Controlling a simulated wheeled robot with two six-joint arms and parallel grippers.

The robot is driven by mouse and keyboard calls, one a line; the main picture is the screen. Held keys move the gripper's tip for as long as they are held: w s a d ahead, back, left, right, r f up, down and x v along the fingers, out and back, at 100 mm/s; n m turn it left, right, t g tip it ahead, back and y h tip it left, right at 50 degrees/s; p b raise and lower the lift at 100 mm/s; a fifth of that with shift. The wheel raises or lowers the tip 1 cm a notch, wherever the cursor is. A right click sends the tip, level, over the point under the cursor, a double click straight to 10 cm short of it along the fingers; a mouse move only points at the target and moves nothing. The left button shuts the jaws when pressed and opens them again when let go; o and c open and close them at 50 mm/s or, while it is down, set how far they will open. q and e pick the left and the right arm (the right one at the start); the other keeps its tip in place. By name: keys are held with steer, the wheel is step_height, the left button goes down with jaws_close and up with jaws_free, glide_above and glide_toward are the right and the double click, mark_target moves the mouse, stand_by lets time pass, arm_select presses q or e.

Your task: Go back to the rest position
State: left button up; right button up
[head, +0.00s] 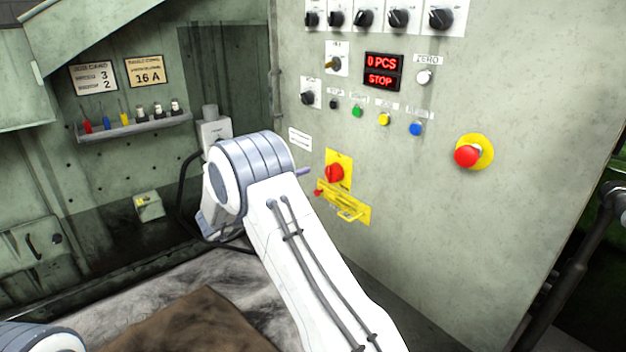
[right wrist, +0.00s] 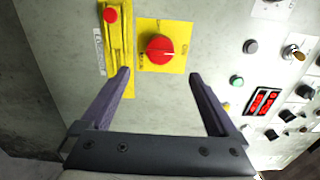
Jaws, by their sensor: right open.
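My right arm reaches up across the middle of the head view, in front of the control panel (head: 430,230). Its gripper is mostly hidden behind the arm there; one purple-grey finger (head: 303,171) shows beside the red rotary switch (head: 335,172). In the right wrist view my right gripper (right wrist: 159,73) is open with nothing between its fingers. The red switch (right wrist: 160,50) on its yellow plate appears just beyond the gap between the fingertips. Contact with the panel cannot be told. My left gripper is not in view.
A yellow hasp (head: 343,203) with a red piece at its end sits below the switch. A red emergency button (head: 467,156), coloured buttons and a display reading "0 PCS STOP" (head: 382,71) are on the panel. A tool shelf (head: 135,125) is at left.

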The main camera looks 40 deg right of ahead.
steer(key=shift+a, duration=0.45)
